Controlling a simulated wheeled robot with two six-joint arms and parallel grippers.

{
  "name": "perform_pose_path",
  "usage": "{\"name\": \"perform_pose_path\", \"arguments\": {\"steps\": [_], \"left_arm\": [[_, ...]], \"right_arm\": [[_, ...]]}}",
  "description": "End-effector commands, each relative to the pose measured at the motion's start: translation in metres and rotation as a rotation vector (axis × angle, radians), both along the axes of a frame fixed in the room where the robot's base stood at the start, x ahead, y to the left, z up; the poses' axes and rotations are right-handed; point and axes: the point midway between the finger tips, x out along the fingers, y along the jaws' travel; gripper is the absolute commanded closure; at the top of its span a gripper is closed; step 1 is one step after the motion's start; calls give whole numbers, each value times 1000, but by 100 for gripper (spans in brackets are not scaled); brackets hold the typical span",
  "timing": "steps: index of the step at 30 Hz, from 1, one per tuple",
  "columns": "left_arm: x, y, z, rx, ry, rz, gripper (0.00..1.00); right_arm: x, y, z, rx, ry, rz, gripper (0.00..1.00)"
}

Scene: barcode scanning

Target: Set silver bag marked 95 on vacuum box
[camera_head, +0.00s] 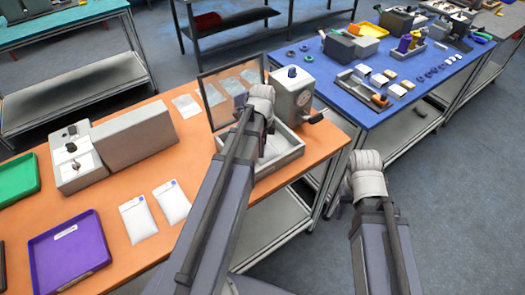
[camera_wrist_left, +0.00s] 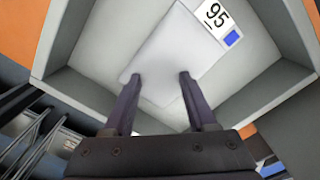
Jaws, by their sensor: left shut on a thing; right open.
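The silver bag marked 95 (camera_wrist_left: 175,50) is inside the pale open-topped vacuum box (camera_head: 283,165); its label and blue square show at its upper right in the left wrist view. My left gripper (camera_wrist_left: 160,78) is shut on the bag's near edge, inside the box walls. I cannot tell whether the bag touches the box floor. The box also fills the left wrist view (camera_wrist_left: 88,50). Its lid (camera_head: 232,90) stands raised at the back. In the head view my left arm hides the bag and part of the box. My right gripper (camera_head: 367,180) is open, over the aisle; its fingertips are hard to see.
A grey unit with a dark knob (camera_head: 291,95) stands at the box's right. Two pale bags (camera_head: 138,219) (camera_head: 172,203), a purple tray (camera_head: 70,252), a green tray (camera_head: 15,178) and a grey machine (camera_head: 135,138) are on the orange table. A blue table (camera_head: 420,95) stands at right.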

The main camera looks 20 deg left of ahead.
Motion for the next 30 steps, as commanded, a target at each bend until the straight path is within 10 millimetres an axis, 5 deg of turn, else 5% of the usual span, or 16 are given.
{"name": "perform_pose_path", "arguments": {"steps": [10, 11, 18, 30], "left_arm": [[0, 0, -4, 0, 0, 0, 100], [0, 0, -2, 0, 0, 0, 40], [0, 0, -1, 0, 0, 0, 13], [0, 0, 3, 0, 0, 0, 13]], "right_arm": [[0, 0, -4, 0, 0, 0, 50], [0, 0, -2, 0, 0, 0, 50], [0, 0, -1, 0, 0, 0, 50], [0, 0, 3, 0, 0, 0, 50]]}}
